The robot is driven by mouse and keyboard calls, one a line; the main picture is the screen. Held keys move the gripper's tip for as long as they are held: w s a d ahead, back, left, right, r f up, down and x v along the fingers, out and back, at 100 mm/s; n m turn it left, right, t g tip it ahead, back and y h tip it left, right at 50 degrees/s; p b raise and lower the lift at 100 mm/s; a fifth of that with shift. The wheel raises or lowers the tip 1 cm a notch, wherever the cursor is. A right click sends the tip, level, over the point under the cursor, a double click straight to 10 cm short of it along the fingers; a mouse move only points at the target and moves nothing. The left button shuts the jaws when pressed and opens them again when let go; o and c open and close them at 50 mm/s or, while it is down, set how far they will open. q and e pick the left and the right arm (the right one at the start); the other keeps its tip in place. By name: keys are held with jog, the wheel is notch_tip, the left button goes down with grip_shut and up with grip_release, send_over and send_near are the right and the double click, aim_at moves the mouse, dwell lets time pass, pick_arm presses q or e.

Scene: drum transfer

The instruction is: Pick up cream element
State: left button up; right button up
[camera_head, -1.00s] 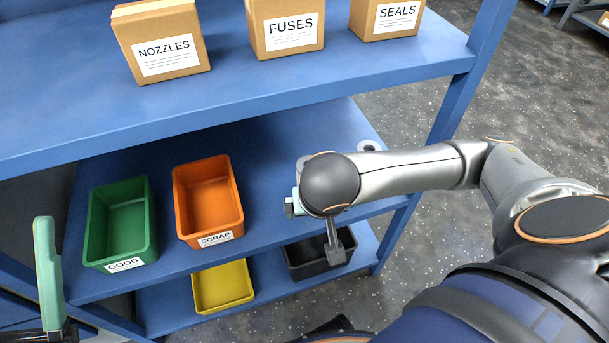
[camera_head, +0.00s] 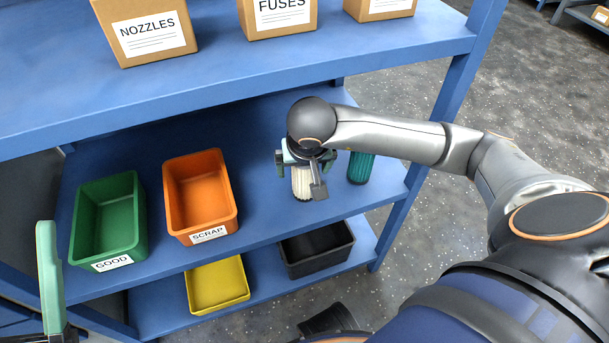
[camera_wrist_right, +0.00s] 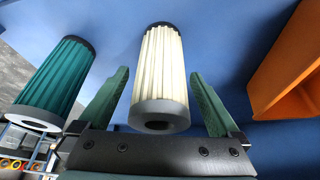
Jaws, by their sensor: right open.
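The cream element (camera_head: 301,185) is a pleated cylinder standing on the middle shelf, its upper part hidden behind my right gripper (camera_head: 306,163) in the head view. In the right wrist view the cream element (camera_wrist_right: 163,70) has a grey end cap with a hole. My right gripper (camera_wrist_right: 160,78) is open, with one green finger on each side of the cream element and gaps showing on both sides. My left gripper (camera_head: 48,278) shows at the left edge, with only one finger clear.
A teal pleated element (camera_head: 361,167) stands just right of the cream one; it also shows in the wrist view (camera_wrist_right: 55,82). The orange SCRAP bin (camera_head: 200,195) and green GOOD bin (camera_head: 108,220) stand to the left. Yellow (camera_head: 217,285) and black (camera_head: 317,250) bins sit below.

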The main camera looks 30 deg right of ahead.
jog(key=shift+c, duration=0.3)
grip_shut()
dwell(0.5)
